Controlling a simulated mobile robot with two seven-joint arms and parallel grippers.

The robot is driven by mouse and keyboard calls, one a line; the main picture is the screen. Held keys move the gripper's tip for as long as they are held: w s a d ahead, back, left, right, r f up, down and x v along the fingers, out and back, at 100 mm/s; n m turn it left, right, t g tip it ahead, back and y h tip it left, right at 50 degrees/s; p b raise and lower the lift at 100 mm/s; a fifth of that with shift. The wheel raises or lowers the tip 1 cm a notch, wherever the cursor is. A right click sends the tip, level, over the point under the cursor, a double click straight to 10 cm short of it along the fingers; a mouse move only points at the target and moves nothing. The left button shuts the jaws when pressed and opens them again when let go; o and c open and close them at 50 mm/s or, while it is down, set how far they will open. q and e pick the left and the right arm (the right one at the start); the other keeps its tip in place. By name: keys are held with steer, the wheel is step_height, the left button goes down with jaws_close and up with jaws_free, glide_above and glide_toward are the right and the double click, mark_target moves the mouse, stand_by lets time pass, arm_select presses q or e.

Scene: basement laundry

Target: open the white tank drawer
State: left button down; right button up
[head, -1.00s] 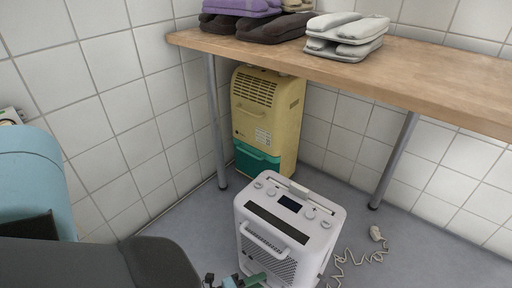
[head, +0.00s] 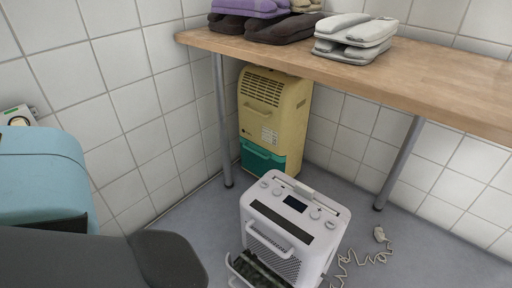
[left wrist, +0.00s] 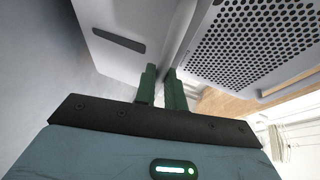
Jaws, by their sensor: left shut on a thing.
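The white dehumidifier (head: 292,222) stands on the floor, with its control panel on top and a handle and grille on its front. Its white tank drawer (head: 233,267) stands out from the lower front, and a dark green interior shows between drawer and body. In the left wrist view the drawer's pale face (left wrist: 103,22) with a dark slot is at the upper left, and the perforated grille (left wrist: 250,40) is at the right. My left gripper (left wrist: 164,72) is shut on the drawer's edge, its green fingers close together. It is below the head view's frame. My right gripper is not in view.
A yellow dehumidifier (head: 271,105) with a teal tank (head: 262,158) stands behind, under the wooden table (head: 440,75). Folded towels (head: 352,38) lie on the table. A white cord (head: 352,262) lies on the floor at the right. Tiled walls close the corner.

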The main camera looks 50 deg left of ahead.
arm_select(q)
steer(key=s+d, duration=0.1)
steer(key=s, duration=0.5)
steer(key=shift+d, duration=0.25)
steer(key=c, duration=1.5)
jaws_free()
steer(key=p+v, duration=0.2)
steer(key=v, duration=0.6)
